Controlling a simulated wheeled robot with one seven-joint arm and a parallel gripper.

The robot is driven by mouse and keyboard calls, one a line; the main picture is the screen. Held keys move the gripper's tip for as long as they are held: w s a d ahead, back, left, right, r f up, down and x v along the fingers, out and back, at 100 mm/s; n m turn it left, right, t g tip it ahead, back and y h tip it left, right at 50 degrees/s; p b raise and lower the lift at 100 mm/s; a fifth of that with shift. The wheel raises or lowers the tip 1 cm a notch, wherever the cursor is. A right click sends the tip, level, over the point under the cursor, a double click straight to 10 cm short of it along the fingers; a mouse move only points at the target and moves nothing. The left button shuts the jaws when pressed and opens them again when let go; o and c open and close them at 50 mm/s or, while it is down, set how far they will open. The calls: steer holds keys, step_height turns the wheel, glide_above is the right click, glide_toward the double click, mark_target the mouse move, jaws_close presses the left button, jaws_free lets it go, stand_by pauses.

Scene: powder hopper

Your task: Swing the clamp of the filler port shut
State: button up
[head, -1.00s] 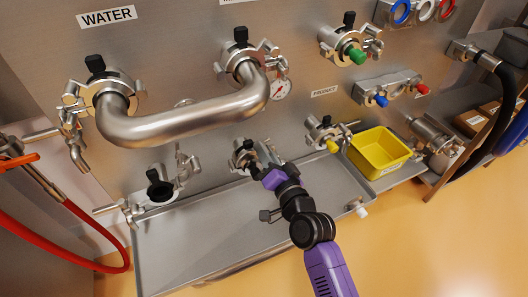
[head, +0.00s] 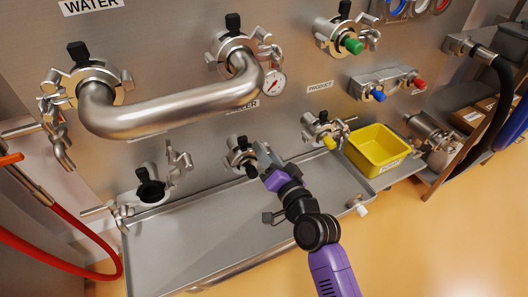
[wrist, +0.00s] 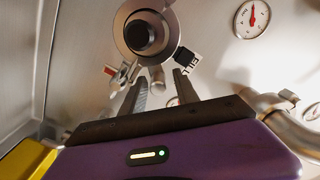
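The filler port (head: 238,150) is the lower middle steel fitting on the panel, under a partly hidden label (head: 243,105). Its clamp metal shows around the port, partly covered by my gripper; I cannot tell how far the clamp stands open. My gripper (head: 264,158) is at the right side of the port, in front of the panel. The wrist view shows two fingers (wrist: 162,88) apart, with nothing clearly between them.
A steel drip tray (head: 215,245) runs below the ports. A yellow bin (head: 378,150) stands right of my gripper. A thick bent pipe (head: 170,108) crosses above left. An open port (head: 152,190) is at left, and a yellow-tipped fitting (head: 325,132) at right.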

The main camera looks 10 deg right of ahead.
steer(key=v, duration=0.8)
steer(key=shift+s, duration=0.25)
